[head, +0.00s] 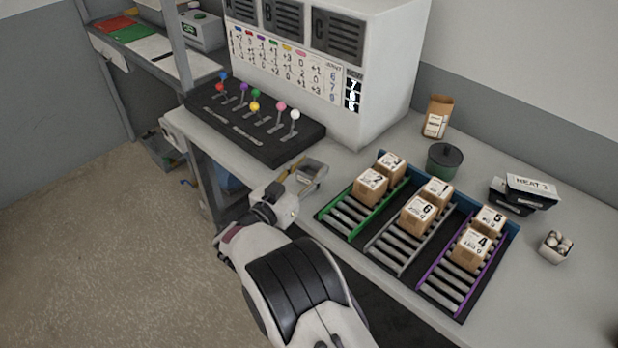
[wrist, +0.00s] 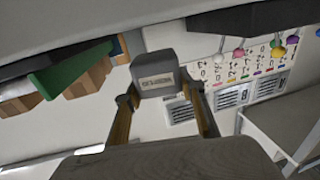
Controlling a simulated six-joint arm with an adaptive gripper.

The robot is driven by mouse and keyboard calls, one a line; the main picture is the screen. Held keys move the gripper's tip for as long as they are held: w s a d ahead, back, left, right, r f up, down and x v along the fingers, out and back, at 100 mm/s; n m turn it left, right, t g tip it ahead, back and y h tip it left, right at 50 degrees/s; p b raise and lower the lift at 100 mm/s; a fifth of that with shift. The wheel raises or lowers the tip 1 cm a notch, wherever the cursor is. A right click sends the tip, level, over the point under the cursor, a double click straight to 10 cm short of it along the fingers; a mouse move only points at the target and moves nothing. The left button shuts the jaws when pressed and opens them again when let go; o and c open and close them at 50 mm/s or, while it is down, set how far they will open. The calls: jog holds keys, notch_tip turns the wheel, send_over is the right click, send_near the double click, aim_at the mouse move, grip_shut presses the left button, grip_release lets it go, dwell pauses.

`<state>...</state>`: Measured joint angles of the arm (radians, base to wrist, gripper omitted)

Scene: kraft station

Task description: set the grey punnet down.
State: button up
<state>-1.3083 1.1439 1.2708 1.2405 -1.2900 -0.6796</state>
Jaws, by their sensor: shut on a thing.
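My gripper (head: 301,183) is at the front edge of the bench, between the lever panel and the roller tray. It is shut on the small grey punnet (head: 314,172). In the wrist view the punnet (wrist: 153,68) sits between the two fingers, with a small label on its side facing the camera. The wrist view is turned over, with the bench at the top. I cannot tell whether the punnet's base touches the bench.
The lever panel (head: 240,138) with coloured knobs stands to the left. The roller tray (head: 350,238) with numbered boxes lies to the right.

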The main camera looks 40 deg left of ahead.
aim_at(304, 184)
jog(key=shift+f, duration=1.55)
jog(key=shift+f, duration=0.2)
jog(key=o, duration=1)
jog(key=shift+c, duration=0.2)
jog(key=shift+s, duration=0.1)
jog(key=shift+s+d+f, duration=0.1)
jog(key=shift+s+d, duration=0.15)
jog(key=shift+s, duration=1)
jog(key=shift+s+d, duration=0.25)
jog(key=shift+s, duration=1)
jog(key=shift+s+d+f, duration=0.1)
jog(key=shift+s+d, duration=0.15)
jog(key=shift+s, duration=1)
